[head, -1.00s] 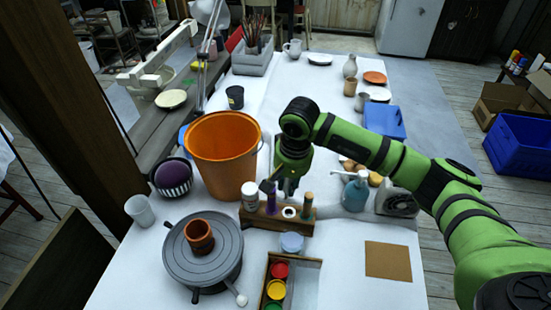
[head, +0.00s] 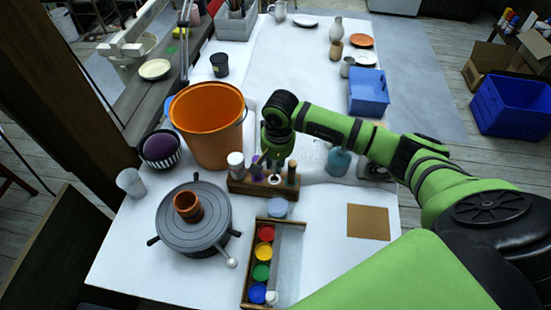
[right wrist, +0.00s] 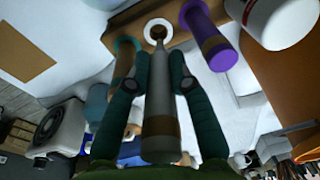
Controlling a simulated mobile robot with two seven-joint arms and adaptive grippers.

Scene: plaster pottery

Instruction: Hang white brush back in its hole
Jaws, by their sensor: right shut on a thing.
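The white brush (right wrist: 160,95), greyish with a brown band, is held between the two fingers of my right gripper (right wrist: 158,80). Its narrow tip points at the white-ringed hole (right wrist: 158,29) in the wooden rack (right wrist: 140,22). The tip overlaps the ring in this view; I cannot tell how far it is inside. In the head view my right gripper (head: 275,170) is just above and behind the rack (head: 240,186), and the brush is mostly hidden. My left gripper is not in view.
A purple-handled tool (right wrist: 208,40) and a teal-handled one (right wrist: 125,60) flank the hole closely. An orange bucket (head: 208,140) is behind left, a teal bottle (head: 339,162) to the right, paint jars (head: 263,252) in front.

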